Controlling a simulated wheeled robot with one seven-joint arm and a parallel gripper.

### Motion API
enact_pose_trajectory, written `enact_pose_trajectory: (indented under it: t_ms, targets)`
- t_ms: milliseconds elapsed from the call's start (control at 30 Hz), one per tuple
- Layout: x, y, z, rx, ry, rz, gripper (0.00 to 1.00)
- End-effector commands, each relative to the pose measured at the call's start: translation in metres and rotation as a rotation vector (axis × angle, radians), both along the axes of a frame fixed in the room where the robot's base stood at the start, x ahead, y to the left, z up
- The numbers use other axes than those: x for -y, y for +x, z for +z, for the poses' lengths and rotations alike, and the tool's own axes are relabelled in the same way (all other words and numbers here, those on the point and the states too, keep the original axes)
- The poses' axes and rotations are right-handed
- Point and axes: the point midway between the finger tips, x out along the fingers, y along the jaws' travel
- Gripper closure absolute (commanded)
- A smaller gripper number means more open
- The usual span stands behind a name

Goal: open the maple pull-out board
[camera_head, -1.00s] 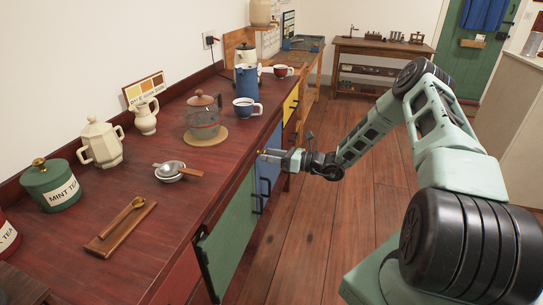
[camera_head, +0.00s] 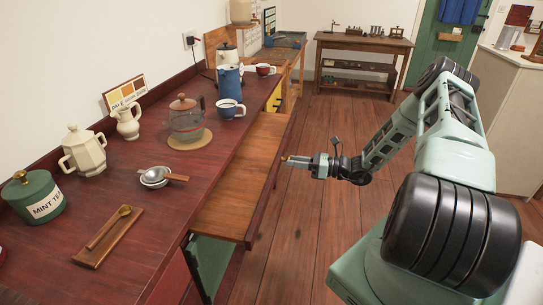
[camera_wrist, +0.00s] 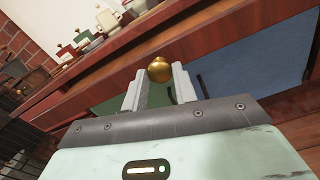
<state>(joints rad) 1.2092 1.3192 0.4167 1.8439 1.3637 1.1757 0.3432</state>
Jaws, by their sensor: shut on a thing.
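The maple pull-out board (camera_head: 232,190) sticks out from under the red-brown counter top (camera_head: 150,215) in the head view, a broad bare plank with a dark front edge. A round brass knob (camera_wrist: 159,70) shows between the fingertips in the wrist view. My gripper (camera_head: 292,160) is shut on the knob, just off the board's front edge in the head view. My gripper also shows in the wrist view (camera_wrist: 160,82). The exact finger contact is hard to see.
Green and blue cupboard fronts with dark bar handles sit below the board, partly hidden. The wooden floor (camera_head: 305,225) in front is clear.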

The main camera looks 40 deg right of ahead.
Motion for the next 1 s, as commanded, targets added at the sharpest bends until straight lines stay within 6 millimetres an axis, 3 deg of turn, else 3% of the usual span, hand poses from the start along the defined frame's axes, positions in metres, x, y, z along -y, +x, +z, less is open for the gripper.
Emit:
enact_pose_trajectory:
  t_ms: [200,433,700,1000]
  targets:
    - [0.042,-0.052,0.001,0.0,0.0,-0.004,1.0]
    - [0.07,-0.089,0.0,0.0,-0.001,-0.001,1.0]
    - [0.083,-0.106,0.001,0.001,0.0,0.0,1.0]
    - [0.084,-0.107,0.001,0.001,0.0,0.0,1.0]
